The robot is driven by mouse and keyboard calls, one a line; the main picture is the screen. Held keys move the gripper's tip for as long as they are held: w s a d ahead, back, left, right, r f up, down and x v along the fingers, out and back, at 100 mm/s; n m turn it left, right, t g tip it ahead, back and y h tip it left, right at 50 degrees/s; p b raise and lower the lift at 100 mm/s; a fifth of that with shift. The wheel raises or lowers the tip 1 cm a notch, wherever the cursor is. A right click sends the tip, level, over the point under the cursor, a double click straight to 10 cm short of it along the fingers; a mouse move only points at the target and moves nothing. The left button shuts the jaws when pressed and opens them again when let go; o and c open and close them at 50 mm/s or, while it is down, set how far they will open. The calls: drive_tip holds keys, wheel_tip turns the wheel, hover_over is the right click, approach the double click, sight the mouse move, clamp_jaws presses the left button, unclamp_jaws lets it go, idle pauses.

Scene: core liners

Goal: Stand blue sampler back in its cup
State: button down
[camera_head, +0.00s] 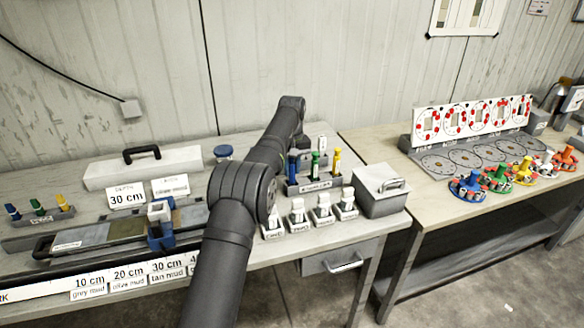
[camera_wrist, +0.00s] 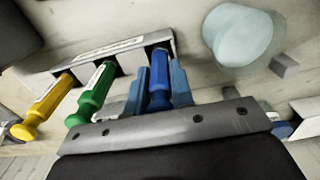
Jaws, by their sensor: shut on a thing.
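The blue sampler (camera_wrist: 160,82) is between the two blue fingers of my gripper (camera_wrist: 161,90), which is shut on it. It lines up with the end place of the grey sampler rack (camera_wrist: 158,40), beside the green sampler (camera_wrist: 92,94) and the yellow sampler (camera_wrist: 42,108). Its far end is at the rack; I cannot tell if it is fully seated in the cup. In the head view the blue sampler (camera_head: 292,170) looks about upright at the left end of the rack (camera_head: 316,184). My arm hides most of the gripper there.
A jar with a blue lid (camera_head: 223,152) stands behind my arm, left of the rack. White-capped holders (camera_head: 322,208) stand in front of the rack, and a grey box (camera_head: 381,190) is at its right.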

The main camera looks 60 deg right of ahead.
drive_tip(key=shift+f, duration=0.1)
drive_tip(key=c, duration=1.3)
unclamp_jaws()
drive_tip(key=shift+o, duration=0.2)
drive_tip(key=shift+r, duration=3.9)
drive_tip(key=shift+f, duration=0.1)
